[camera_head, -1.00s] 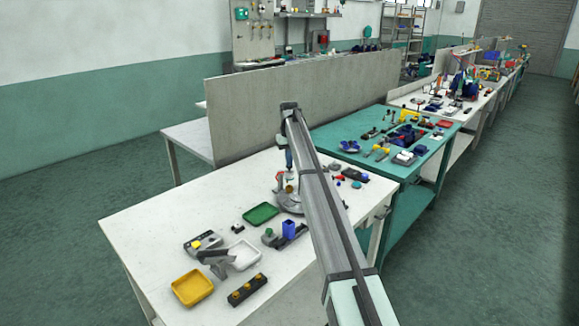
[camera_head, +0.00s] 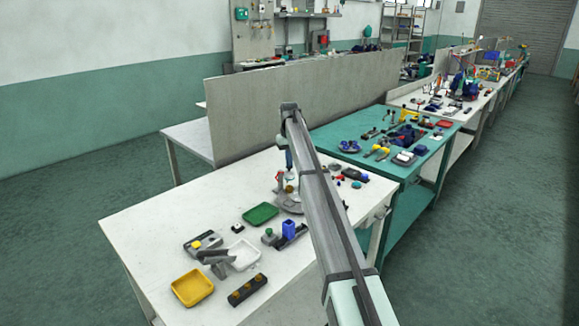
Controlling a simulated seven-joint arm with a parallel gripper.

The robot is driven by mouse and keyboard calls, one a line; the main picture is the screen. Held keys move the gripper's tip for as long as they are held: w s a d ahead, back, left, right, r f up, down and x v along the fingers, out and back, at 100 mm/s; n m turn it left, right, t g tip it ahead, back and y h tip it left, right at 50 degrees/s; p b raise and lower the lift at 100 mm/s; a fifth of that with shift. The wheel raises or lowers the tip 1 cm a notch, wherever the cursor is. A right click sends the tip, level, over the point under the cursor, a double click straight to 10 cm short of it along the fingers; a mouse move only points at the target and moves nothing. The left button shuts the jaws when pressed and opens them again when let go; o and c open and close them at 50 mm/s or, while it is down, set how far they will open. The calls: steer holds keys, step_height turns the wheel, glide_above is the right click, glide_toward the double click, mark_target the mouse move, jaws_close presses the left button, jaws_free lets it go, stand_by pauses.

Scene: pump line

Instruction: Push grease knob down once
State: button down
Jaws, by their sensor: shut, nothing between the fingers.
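My gripper (camera_head: 289,174) hangs from the arm over the far part of the white table. It is shut and small in view. Below it is a round grey base (camera_head: 287,207) with a small brass-coloured part (camera_head: 290,189); I cannot tell if they touch. A green knob (camera_head: 269,231) sits on a dark grey fixture beside a blue block (camera_head: 288,227). A yellow knob (camera_head: 196,244) sits on a grey fixture at the left. I cannot tell which is the grease knob. My arm hides part of the table's right side.
On the white table (camera_head: 150,215) are a green tray (camera_head: 260,215), a white tray (camera_head: 244,255), a yellow tray (camera_head: 192,288) and a dark block (camera_head: 247,290) with brass-coloured parts. A grey panel (camera_head: 250,110) stands behind. The table's left far area is clear.

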steer(key=shift+r, duration=0.45)
steer(key=shift+r, duration=2.4)
steer(key=shift+f, duration=0.1)
